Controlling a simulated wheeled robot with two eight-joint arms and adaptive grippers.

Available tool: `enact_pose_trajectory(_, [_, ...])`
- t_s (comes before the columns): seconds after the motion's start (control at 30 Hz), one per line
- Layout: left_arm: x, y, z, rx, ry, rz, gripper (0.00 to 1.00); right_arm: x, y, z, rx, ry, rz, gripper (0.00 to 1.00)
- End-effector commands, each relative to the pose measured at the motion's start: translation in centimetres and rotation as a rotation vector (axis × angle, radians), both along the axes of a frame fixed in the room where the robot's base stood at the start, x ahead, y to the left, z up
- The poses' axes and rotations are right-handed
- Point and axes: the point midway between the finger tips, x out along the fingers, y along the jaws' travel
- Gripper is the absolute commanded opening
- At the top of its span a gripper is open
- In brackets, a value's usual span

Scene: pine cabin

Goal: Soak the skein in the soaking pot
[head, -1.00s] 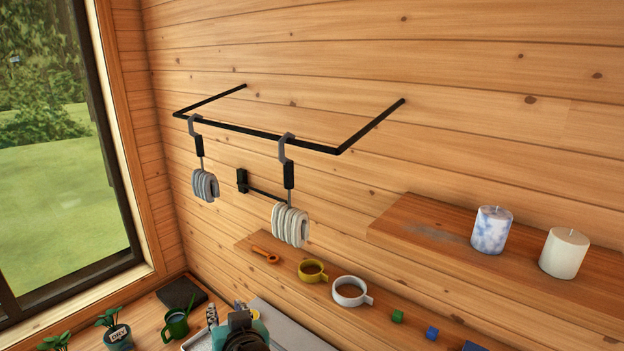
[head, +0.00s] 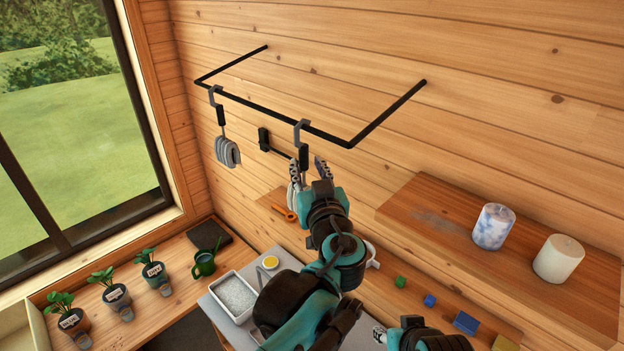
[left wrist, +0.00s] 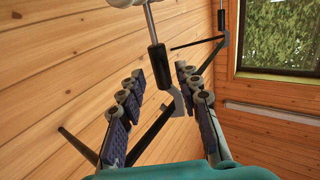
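A pale skein (head: 292,196) hangs from a hook with a black handle (head: 303,155) on the black wall rack (head: 270,124), mostly hidden behind my left gripper (head: 308,166). A greyer skein (head: 228,152) hangs from a second hook to its left. My left gripper is open, with its fingers near the right hook's handle. In the left wrist view, that handle (left wrist: 159,66) shows between the spread fingers (left wrist: 160,76), and a bit of the pale skein (left wrist: 124,3) shows at the top edge. Part of my right gripper (head: 379,334) shows at the bottom; its opening is unclear. I cannot make out a soaking pot.
A white tray of pale grains (head: 236,297) and a yellow round item (head: 270,262) stand on the counter below. Potted plants (head: 115,294) and a green can (head: 204,263) line the window side. Candles (head: 493,227) stand on the right shelf (head: 420,214).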

Motion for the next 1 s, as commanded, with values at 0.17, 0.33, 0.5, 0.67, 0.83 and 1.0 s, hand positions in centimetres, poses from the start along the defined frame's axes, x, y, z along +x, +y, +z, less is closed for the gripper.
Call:
enact_pose_trajectory(0.17, [2.7, 0.6, -0.1, 0.000, 0.001, 0.003, 0.34, 0.0, 0.0, -0.5, 0.000, 0.000, 0.000, 0.40])
enact_pose_trajectory(0.33, [2.7, 0.5, 0.0, 0.000, 0.001, 0.000, 0.00, 0.0, 0.0, -0.3, 0.000, 0.000, 0.000, 0.40])
enact_pose_trajectory(0.5, [2.7, 0.5, 0.0, 0.001, 0.001, 0.000, 0.00, 0.0, 0.0, -0.3, 0.000, 0.000, 0.000, 0.40])
enact_pose_trajectory(0.67, [2.6, 0.5, 0.4, 0.000, 0.001, 0.000, 0.00, 0.0, 0.0, -0.1, 0.000, 0.000, 0.000, 0.40])
enact_pose_trajectory(0.83, [2.6, 0.5, 1.3, 0.001, 0.001, 0.000, 0.00, 0.0, 0.0, 0.6, 0.000, 0.000, 0.000, 0.40])
enact_pose_trajectory(1.0, [2.6, 0.5, 2.2, 0.000, 0.001, 0.000, 0.00, 0.0, 0.0, 1.3, 0.000, 0.000, 0.000, 0.40])
